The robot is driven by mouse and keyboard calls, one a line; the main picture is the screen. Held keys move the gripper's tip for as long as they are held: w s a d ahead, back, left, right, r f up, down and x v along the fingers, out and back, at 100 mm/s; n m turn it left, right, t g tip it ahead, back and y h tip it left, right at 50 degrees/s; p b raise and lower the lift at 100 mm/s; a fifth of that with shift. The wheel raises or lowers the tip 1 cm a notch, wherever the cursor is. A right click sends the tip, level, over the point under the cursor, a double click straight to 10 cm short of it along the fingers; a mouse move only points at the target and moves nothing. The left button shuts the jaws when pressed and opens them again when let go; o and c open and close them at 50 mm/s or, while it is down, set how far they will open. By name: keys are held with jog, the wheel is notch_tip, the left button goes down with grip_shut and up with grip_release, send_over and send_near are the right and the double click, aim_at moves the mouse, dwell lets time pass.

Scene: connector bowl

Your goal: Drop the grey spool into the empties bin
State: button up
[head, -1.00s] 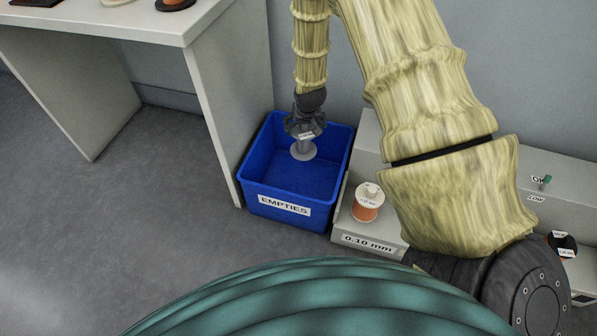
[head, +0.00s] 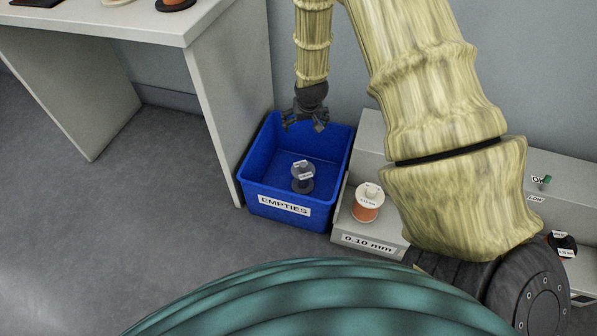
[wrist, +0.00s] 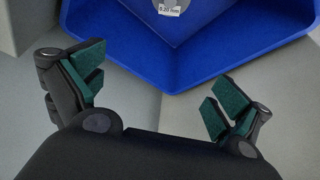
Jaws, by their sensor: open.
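The grey spool (head: 302,177) stands inside the blue bin labelled EMPTIES (head: 265,193), on its floor. In the wrist view part of the spool (wrist: 172,4) shows at the top edge with a 0.20 mm label, inside the blue bin (wrist: 225,50). My gripper (head: 304,123) is open and empty above the back part of the bin, apart from the spool. Its two spread fingers with green pads show in the wrist view (wrist: 160,92).
A copper-coloured spool (head: 367,204) stands on the grey 0.10 mm step (head: 368,245) right of the bin. A white table (head: 120,32) with its side panel is close on the left. A wall is behind. Open floor (head: 130,220) lies at left front.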

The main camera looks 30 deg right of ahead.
jog(key=v, duration=0.9)
dwell(0.3)
jog(key=s+a+f+n+g, duration=0.1)
jog(key=s+a+f, duration=0.4)
jog(key=s+f, duration=0.25)
jog(key=s+a+f+n+g+y, duration=0.1)
jog(key=s+a+f, duration=0.3)
jog(key=s+f, duration=0.35)
jog(key=s+a+f+n+g, duration=0.1)
jog(key=s+a+f, duration=0.45)
jog(key=s, duration=0.35)
jog(key=s+a+f+n+g+y, duration=0.1)
jog(key=s+a+f, duration=0.1)
jog(key=s, duration=0.4)
jog(key=s+a+f, duration=0.2)
jog(key=s, duration=0.4)
notch_tip(320, 180, up, 31)
jog(key=p, duration=3.1)
jog(key=shift+w, duration=0.4)
